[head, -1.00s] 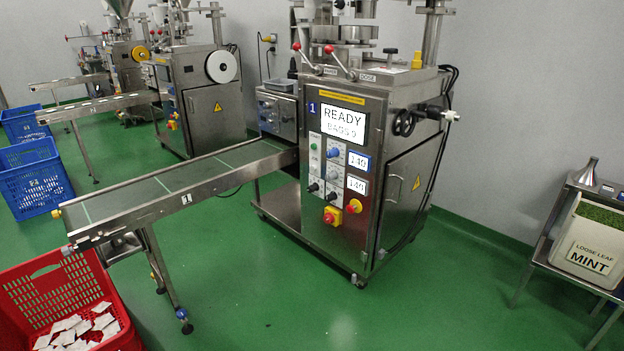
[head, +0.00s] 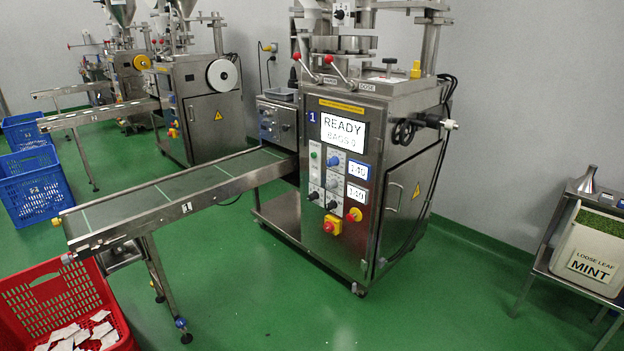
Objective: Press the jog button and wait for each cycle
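The teabag packing machine (head: 396,205), numbered 1, stands in the middle of the head view. Its screen (head: 343,131) reads READY, with a fainter BAGS line below. The control panel (head: 321,170) below the screen has a green button (head: 313,155) at the top left, several dark and blue knobs, and a red-and-yellow switch (head: 332,225). The jog button's label is too small to read. Two small displays read 140. The conveyor (head: 170,191) runs from the machine to the lower left, with no teabag visible on it. Neither of my grippers is in view.
A red crate (head: 52,296) holding white teabags stands below the conveyor's end. Blue crates (head: 34,192) and other packing machines (head: 200,110) stand at back left. A side table at right holds a LOOSE LEAF MINT bin (head: 590,262). Green floor in front is clear.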

